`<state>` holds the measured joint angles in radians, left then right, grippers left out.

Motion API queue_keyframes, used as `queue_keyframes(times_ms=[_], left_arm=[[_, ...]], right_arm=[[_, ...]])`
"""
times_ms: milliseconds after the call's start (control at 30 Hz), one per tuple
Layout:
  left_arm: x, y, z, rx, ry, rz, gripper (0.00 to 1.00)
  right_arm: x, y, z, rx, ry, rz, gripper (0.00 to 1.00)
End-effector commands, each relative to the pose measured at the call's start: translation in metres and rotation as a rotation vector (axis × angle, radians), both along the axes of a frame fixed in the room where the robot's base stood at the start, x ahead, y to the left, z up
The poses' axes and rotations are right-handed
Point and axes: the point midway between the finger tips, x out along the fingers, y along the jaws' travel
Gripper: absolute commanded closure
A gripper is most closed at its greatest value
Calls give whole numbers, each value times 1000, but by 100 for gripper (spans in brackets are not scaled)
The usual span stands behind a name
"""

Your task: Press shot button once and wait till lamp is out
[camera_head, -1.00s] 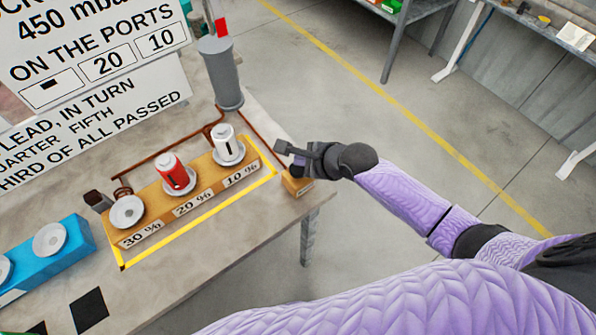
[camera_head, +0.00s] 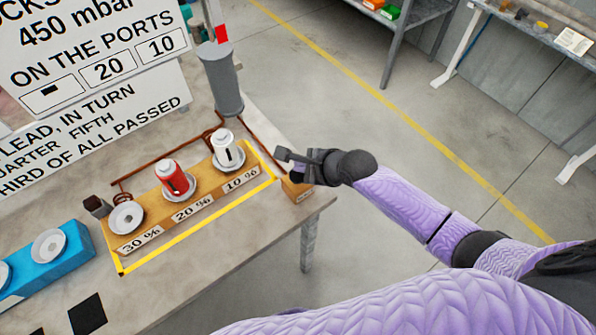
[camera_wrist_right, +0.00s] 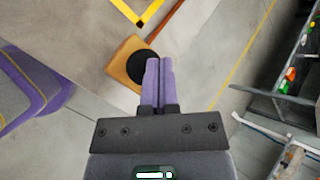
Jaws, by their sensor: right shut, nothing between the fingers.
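A wooden box (camera_head: 299,188) sits at the right corner of the table. The right wrist view shows a round black button (camera_wrist_right: 141,66) on top of this box (camera_wrist_right: 119,66). My right gripper (camera_head: 297,178) is shut and empty, over the box. Its fingertips (camera_wrist_right: 157,62) overlap the right edge of the button in the wrist view; I cannot tell whether they touch it. I cannot make out a lit lamp. My left gripper is not in view.
A wooden rack (camera_head: 150,220) holds a red canister (camera_head: 174,179), a white canister (camera_head: 227,150) and an empty dish (camera_head: 127,217) at 30 %. A grey cylinder (camera_head: 222,80) stands behind. A blue rack (camera_head: 45,265) is at left. Floor right of the table is clear.

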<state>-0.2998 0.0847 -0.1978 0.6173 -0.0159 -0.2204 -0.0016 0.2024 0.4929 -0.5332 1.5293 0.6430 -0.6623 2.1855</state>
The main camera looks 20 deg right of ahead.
Motion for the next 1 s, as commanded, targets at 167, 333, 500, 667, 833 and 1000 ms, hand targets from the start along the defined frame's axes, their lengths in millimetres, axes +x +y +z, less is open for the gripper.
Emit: queue_keyframes(times_ms=[167, 333, 500, 667, 833, 1000], left_arm=[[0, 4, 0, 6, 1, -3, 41], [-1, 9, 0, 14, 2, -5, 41], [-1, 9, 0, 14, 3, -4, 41], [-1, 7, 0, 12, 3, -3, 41], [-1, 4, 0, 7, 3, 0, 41], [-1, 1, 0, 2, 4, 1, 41]], right_arm=[[0, 0, 0, 0, 0, 0, 100], [0, 0, 0, 0, 0, 0, 100], [0, 0, 0, 0, 0, 0, 100], [0, 0, 0, 0, 0, 0, 100], [0, 0, 0, 0, 0, 0, 100], [0, 0, -2, 1, 0, -1, 100]])
